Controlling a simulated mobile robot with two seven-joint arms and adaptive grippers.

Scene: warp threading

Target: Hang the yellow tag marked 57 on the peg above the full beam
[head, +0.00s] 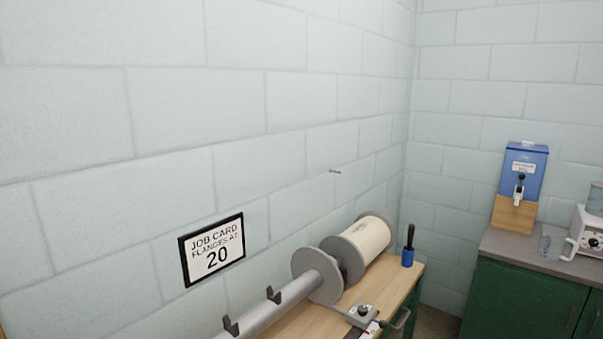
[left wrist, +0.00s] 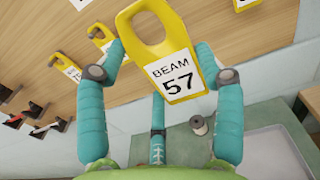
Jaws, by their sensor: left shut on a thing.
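The yellow tag marked BEAM 57 (left wrist: 176,72) is in the left wrist view, with a hole in its upper part. My left gripper (left wrist: 162,60) is shut on it, with teal fingers on either side. In the head view, a small metal peg (head: 335,171) sticks out of the block wall, bare. Below it is the full beam (head: 362,243), wound with cream yarn between grey flanges. Neither gripper shows in the head view, and my right gripper is not seen.
A bare grey roller (head: 277,301) lies left of the full beam. A job card (head: 213,249) reading 20 hangs on the wall. Other yellow tags (left wrist: 101,36) are on a wooden board in the left wrist view.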

